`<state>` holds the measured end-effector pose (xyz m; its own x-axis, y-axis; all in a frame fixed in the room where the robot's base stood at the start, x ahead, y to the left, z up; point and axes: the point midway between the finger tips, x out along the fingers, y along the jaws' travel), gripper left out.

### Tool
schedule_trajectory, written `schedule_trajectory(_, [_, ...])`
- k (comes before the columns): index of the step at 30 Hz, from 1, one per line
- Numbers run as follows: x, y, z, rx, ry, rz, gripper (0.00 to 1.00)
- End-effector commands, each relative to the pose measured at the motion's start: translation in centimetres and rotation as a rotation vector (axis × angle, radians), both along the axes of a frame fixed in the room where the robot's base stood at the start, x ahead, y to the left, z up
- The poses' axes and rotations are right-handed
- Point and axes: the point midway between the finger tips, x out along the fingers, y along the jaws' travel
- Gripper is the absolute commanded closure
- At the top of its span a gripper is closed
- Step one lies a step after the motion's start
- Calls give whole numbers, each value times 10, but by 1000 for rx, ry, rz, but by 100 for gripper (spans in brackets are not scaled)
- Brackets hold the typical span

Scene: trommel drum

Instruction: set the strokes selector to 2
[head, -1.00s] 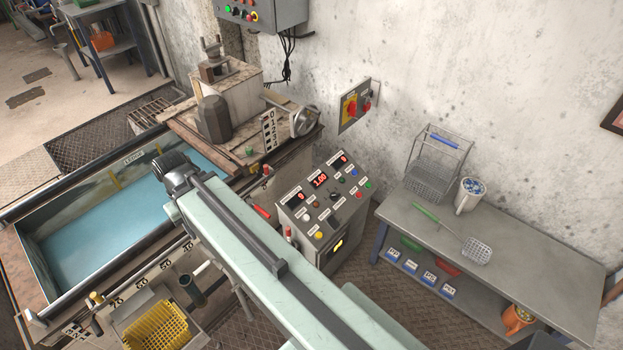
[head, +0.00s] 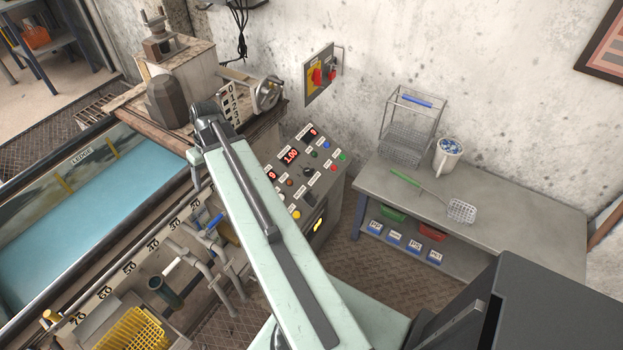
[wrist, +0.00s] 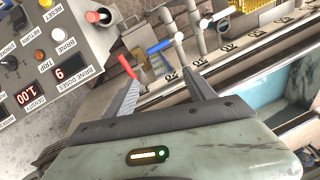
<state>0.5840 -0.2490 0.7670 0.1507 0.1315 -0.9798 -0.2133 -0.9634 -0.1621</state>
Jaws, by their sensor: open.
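The grey control panel (head: 308,165) stands right of my arm in the head view, with red displays, buttons and labels. In the wrist view the panel (wrist: 48,88) fills the upper left, turned nearly upside down. A small black knob (wrist: 10,62) shows at its left edge beside a partly cut label that seems to read STROKES. Its setting is too small to read. My gripper (wrist: 160,77) is open and empty, its two fingers apart, to the right of the panel and not touching it. In the head view I cannot make out my gripper.
A red handle (wrist: 127,66) lies close to the left finger, and a blue handle (wrist: 160,46) stands beyond the fingers. Pipes and the blue-water tank (head: 70,205) lie to the left. A bench (head: 510,222) with a wire basket (head: 408,140) stands right. Floor shows between panel and bench.

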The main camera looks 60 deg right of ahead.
Motion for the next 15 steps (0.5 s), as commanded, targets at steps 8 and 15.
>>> schedule_trajectory(8, [-111, -244, -90, 14, -188, -226, 36])
schedule_trajectory(15, [-190, -329, -107, -19, -272, -312, 36])
